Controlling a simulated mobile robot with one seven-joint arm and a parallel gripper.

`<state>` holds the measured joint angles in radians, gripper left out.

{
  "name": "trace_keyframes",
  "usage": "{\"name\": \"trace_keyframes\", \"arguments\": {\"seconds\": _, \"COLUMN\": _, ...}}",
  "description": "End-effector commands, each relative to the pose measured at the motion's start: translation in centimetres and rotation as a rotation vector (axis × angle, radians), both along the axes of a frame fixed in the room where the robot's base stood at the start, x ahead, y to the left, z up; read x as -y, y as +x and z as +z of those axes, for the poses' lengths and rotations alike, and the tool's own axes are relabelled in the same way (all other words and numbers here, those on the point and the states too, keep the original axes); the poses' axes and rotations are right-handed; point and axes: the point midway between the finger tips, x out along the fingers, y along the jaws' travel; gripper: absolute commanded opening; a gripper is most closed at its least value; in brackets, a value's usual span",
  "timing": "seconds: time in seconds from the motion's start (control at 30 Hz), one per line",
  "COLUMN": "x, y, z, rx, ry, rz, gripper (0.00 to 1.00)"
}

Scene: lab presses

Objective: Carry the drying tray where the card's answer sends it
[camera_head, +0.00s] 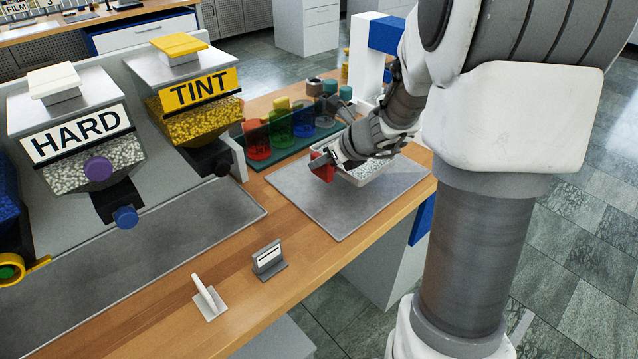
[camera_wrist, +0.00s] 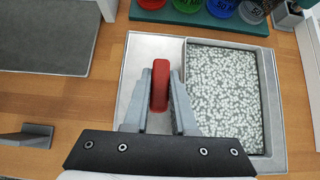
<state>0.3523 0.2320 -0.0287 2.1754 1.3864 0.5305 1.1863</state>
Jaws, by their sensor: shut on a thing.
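The drying tray (camera_head: 362,184) is a pale shallow tray full of whitish-grey pellets; it also shows in the wrist view (camera_wrist: 267,110). Its red handle (camera_wrist: 160,85) stands at the left side of the tray and shows in the head view (camera_head: 322,166). My gripper (camera_wrist: 160,92) is shut on the red handle, one finger on each side. The tray is over a grey mat (camera_head: 300,197); I cannot tell whether it touches it. A small grey card holder (camera_head: 268,259) with a white card stands on the bench front; its writing is too small to read.
Hoppers marked HARD (camera_head: 82,135) and TINT (camera_head: 200,92) stand at left. Coloured cups (camera_head: 280,127) sit in a green rack (camera_head: 262,160) behind the mat. Bare wood lies left of the mat.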

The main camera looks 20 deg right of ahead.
Motion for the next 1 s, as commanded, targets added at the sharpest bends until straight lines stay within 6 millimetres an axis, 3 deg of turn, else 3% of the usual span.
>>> {"name": "trace_keyframes", "arguments": {"seconds": 0.17, "x": -1.0, "y": -0.1, "z": -1.1, "rx": -0.001, "ry": 0.0, "rz": -0.001, "gripper": 0.0}}
{"name": "trace_keyframes", "arguments": {"seconds": 0.4, "x": -1.0, "y": -0.1, "z": -4.4, "rx": -0.001, "ry": 0.0, "rz": -0.002, "gripper": 0.0}}
{"name": "trace_keyframes", "arguments": {"seconds": 0.83, "x": -1.0, "y": -0.1, "z": -5.0, "rx": 0.0, "ry": 0.0, "rz": -0.001, "gripper": 0.0}}
{"name": "trace_keyframes", "arguments": {"seconds": 0.87, "x": -1.0, "y": -0.1, "z": -4.9, "rx": 0.0, "ry": 0.0, "rz": -0.001, "gripper": 0.28}}
{"name": "trace_keyframes", "arguments": {"seconds": 1.0, "x": -1.0, "y": -0.1, "z": -4.8, "rx": -0.001, "ry": 0.0, "rz": -0.001, "gripper": 0.53}}
